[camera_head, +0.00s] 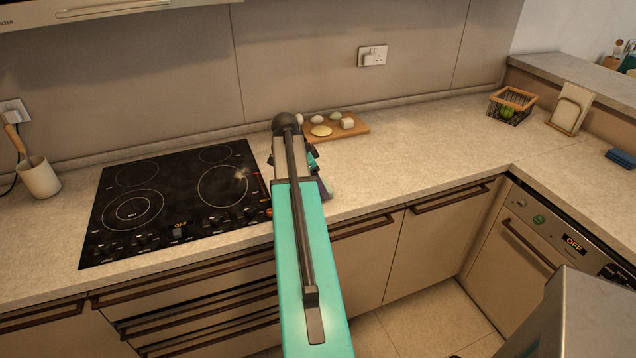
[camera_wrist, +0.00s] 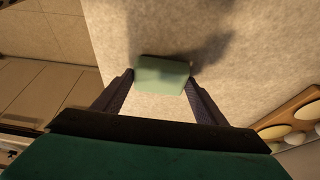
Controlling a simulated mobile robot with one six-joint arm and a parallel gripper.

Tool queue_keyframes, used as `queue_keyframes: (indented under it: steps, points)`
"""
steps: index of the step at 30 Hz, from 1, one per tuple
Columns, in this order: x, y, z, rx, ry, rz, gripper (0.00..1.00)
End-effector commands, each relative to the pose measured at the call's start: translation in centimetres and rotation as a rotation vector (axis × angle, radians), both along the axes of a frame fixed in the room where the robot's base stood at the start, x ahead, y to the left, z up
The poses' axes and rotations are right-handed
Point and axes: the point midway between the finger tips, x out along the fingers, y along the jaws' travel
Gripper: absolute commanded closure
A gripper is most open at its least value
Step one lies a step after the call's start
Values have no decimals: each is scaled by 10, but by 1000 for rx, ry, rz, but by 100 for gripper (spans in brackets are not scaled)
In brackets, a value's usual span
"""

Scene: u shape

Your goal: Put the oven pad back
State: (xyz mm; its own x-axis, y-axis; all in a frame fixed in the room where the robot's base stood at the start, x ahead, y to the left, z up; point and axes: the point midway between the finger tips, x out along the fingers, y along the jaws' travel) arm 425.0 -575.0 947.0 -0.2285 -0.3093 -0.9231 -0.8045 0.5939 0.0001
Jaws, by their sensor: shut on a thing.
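A pale green, flat, rounded piece, seemingly the oven pad (camera_wrist: 162,72), sits between my fingertips in the wrist view. My gripper (camera_wrist: 160,82) is shut on it, with a dark finger on either side. The pad is over the speckled countertop, and a shadow falls beside it. I cannot tell whether it touches the counter. In the head view my arm reaches to the counter between the hob and the wooden board, and it hides most of the gripper and pad.
The black hob (camera_head: 172,200) lies left of my arm. A wooden board (camera_head: 352,130) with several pale items is behind it. Farther right are a wire basket (camera_head: 510,106), a board stand (camera_head: 570,110) and a blue block (camera_head: 620,158). The counter's middle right is clear.

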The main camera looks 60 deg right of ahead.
Motion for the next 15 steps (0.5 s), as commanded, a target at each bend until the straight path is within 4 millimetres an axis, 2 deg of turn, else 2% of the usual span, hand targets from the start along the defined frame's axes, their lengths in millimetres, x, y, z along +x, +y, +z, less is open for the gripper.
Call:
queue_keyframes:
  steps: [2, 3, 6, 15]
  points:
    - [0, 0, -3, 0, 0, 0, 55]
    - [0, 0, -2, 0, 0, 0, 29]
    - [0, 0, -2, 0, 0, 0, 16]
    - [0, 0, -1, 0, 0, 1, 16]
